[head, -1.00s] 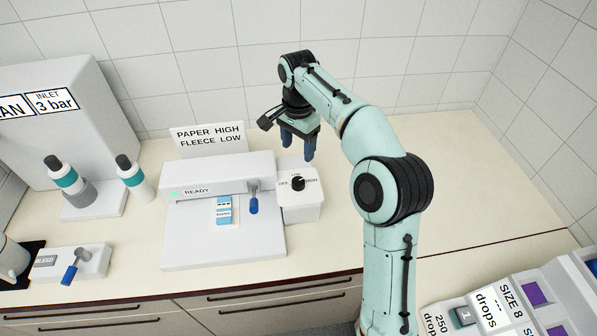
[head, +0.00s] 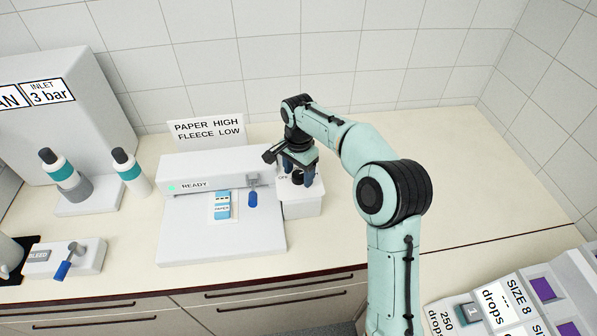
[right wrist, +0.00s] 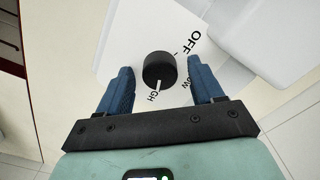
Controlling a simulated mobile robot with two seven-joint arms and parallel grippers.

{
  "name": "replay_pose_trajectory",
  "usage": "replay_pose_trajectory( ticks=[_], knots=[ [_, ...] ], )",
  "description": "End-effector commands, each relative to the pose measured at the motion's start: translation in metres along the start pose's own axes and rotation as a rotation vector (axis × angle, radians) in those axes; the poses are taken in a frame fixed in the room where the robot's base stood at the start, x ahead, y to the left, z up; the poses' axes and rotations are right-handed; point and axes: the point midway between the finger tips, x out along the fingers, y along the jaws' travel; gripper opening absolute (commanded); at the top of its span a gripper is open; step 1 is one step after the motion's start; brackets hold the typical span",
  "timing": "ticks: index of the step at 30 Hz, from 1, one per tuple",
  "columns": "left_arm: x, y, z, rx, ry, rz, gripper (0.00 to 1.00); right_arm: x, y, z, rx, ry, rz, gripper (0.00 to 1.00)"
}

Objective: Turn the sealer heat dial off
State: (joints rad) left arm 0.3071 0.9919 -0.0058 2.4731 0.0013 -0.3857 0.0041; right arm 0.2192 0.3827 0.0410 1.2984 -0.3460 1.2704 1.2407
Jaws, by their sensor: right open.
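The sealer (head: 220,240) is a white machine with a READY panel and a blue-handled lever (head: 252,198). At its right end is a white dial box (head: 292,209) with a black heat dial (head: 297,178), partly hidden by my gripper in the head view. In the right wrist view the dial (right wrist: 160,68) has a white pointer mark toward the partly hidden HIGH label; OFF (right wrist: 196,40) is at the upper right. My right gripper (head: 298,177) is open above the box. Its blue fingers (right wrist: 161,68) stand either side of the dial, with gaps visible. My left gripper is out of view.
A sign (head: 208,131) reading PAPER HIGH, FLEECE LOW stands behind the sealer. Two bottles (head: 130,172) and a BLEED valve box (head: 65,257) are at the left. Labelled bins (head: 500,305) are at the lower right. The counter right of my arm (head: 460,170) is clear.

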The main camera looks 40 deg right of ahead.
Motion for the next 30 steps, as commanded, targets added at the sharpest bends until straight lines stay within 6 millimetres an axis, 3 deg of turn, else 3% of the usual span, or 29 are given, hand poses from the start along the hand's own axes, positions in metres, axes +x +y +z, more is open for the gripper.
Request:
replay_pose_trajectory(
  ticks=[2, 3, 8, 20, 30],
  knots=[
    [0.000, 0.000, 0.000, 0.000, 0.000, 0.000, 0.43, 0.000, 0.000, 0.000, 0.000, 0.000, 0.000, 0.66],
    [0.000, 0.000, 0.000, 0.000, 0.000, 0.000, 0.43, 0.000, 0.000, 0.000, 0.000, 0.000, 0.000, 0.60],
    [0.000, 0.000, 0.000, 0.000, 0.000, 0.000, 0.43, 0.000, 0.000, 0.000, 0.000, 0.000, 0.000, 0.10],
    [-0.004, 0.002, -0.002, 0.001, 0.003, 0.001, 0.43, -0.001, -0.001, 0.000, -0.059, -0.001, -0.001, 0.10],
    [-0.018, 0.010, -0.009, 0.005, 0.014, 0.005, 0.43, -0.002, -0.001, 0.000, -0.308, -0.001, -0.001, 0.11]
  ],
)
